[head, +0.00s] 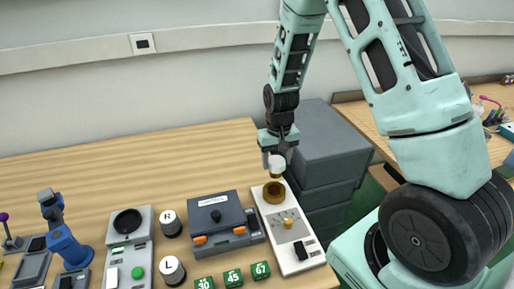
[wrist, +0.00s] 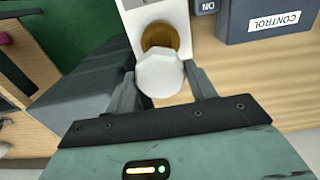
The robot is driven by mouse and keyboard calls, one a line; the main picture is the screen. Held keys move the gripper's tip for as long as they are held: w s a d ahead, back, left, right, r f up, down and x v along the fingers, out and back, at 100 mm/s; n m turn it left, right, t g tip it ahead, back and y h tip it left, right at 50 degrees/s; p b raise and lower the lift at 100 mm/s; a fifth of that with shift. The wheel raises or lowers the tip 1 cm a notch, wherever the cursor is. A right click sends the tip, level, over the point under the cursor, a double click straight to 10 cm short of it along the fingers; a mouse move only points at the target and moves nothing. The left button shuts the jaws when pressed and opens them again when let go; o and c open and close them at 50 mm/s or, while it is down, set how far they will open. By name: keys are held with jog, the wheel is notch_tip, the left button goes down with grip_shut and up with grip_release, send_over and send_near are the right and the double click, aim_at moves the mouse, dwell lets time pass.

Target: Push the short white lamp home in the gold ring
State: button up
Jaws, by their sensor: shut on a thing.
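The short white lamp (head: 277,162) is held between the fingers of my gripper (head: 276,152), above the gold ring (head: 274,193) on a white panel (head: 283,222). In the head view a gap shows between the lamp and the ring. In the wrist view the lamp's faceted white top (wrist: 159,75) sits between the two fingertips of my gripper (wrist: 161,82). The gold ring (wrist: 160,36) shows just beyond it, partly hidden by the lamp. I cannot tell from these views whether the lamp is exactly centred over the ring.
A dark blue control box (head: 221,221) stands left of the panel, with black-and-white knobs marked R (head: 170,223) and L (head: 172,270) beyond it. Green number tags lie in front. A grey drawer unit (head: 326,150) stands close on the right.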

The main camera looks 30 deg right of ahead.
jog(key=shift+f+b, duration=2.45)
jog(key=shift+f, duration=0.75)
jog(key=shift+f+b, duration=0.95)
jog(key=shift+f, duration=0.6)
dwell(1.0)
jog(key=o, duration=1.3)
jog(key=shift+o, duration=0.2)
jog(key=shift+r+p, duration=2.7)
jog(key=shift+r, duration=0.85)
